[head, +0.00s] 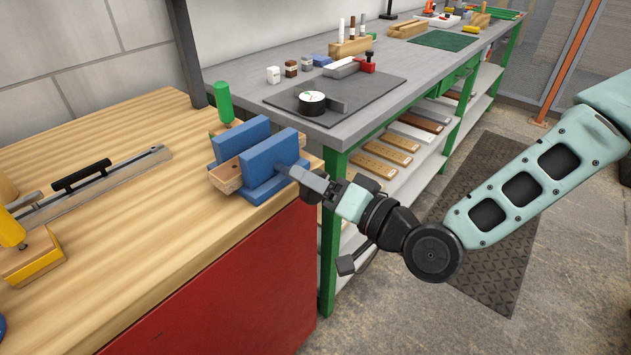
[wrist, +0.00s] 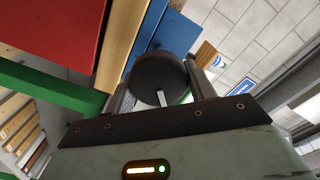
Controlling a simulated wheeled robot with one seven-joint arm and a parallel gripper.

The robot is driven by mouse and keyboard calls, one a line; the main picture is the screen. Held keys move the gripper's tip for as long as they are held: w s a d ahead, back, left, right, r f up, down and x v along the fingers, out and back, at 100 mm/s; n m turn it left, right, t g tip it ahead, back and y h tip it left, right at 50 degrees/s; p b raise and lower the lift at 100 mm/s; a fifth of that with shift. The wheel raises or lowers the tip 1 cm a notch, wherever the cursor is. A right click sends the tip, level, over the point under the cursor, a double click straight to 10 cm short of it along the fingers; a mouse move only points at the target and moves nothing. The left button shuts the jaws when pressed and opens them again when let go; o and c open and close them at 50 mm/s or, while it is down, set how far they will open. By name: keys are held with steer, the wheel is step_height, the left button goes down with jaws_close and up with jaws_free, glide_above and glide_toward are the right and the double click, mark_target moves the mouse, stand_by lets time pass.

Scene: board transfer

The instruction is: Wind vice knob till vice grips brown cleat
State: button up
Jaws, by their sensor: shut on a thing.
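The blue vice (head: 262,178) stands at the near right corner of the wooden bench, its two jaws upright. The brown cleat (head: 225,179) sits between the jaws, and its end sticks out on the left. I cannot tell whether the front jaw touches it. My gripper (head: 312,184) is at the right side of the vice, shut on the vice knob, which its fingers mostly hide in the head view. In the wrist view the round dark knob (wrist: 160,80) lies between the two fingers, with the blue vice (wrist: 163,35) behind it.
A green-handled tool (head: 223,102) stands just behind the vice. A metal rail with a black handle (head: 80,176) lies left on the bench. A grey workbench (head: 330,128) with a black mat and small blocks stands behind. Open floor lies right.

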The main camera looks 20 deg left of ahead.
steer(key=shift+f+m, duration=0.15)
steer(key=shift+m, duration=1.15)
steer(key=o, duration=0.9)
steer(key=shift+d, duration=0.1)
steer(key=shift+p+v, duration=4.6)
steer(key=shift+v, duration=4.05)
